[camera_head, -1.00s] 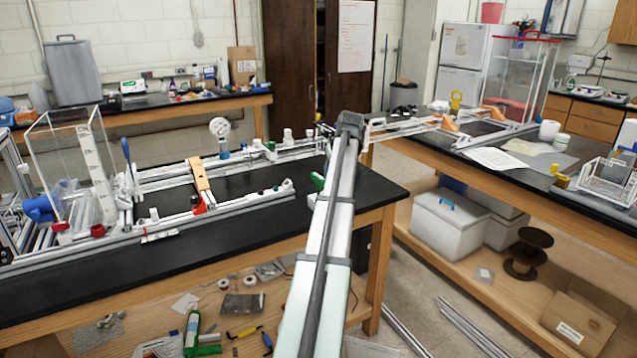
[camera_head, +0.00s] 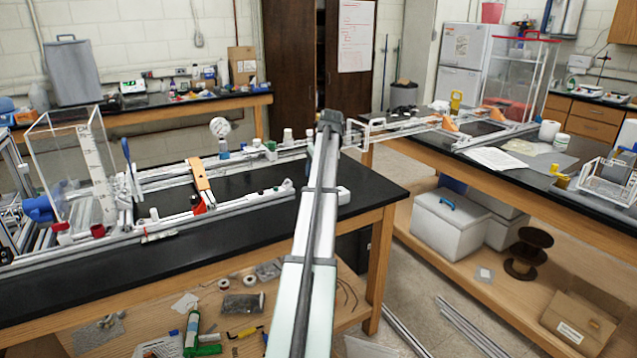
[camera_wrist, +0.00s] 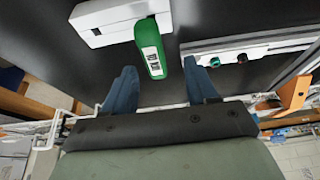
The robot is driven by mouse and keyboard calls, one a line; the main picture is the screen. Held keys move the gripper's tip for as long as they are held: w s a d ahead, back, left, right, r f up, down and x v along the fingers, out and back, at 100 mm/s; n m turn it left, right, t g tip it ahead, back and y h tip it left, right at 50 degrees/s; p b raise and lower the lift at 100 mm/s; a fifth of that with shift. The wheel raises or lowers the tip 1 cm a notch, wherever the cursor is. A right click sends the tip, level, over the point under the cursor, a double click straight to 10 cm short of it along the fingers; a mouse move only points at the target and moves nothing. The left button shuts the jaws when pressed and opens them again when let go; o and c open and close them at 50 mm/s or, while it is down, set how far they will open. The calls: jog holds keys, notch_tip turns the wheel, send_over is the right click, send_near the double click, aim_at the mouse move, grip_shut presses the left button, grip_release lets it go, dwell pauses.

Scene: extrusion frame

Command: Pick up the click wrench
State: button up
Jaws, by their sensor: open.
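In the head view only a white part (camera_head: 343,195) shows right of my arm, and the rest is hidden behind the arm. My gripper (camera_wrist: 160,82) is open and empty, its two blue fingers apart with the green end just ahead of the gap. The fingertips cannot be made out in the head view.
A metal rail (camera_head: 240,200) lies left of my arm, with the long extrusion frame and its orange bracket (camera_head: 199,181) behind. A clear box (camera_head: 70,150) stands at the bench's left. Bare black bench top (camera_head: 250,235) lies in front of the rail.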

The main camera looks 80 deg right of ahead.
jog(key=shift+s+x, duration=0.15)
jog(key=shift+x, duration=0.75)
jog(key=shift+s+x, duration=0.15)
jog(key=shift+x, duration=0.75)
jog(key=shift+s+x, duration=0.2)
jog(key=shift+x, duration=0.7)
jog(key=shift+f, duration=0.15)
jog(key=c, duration=1)
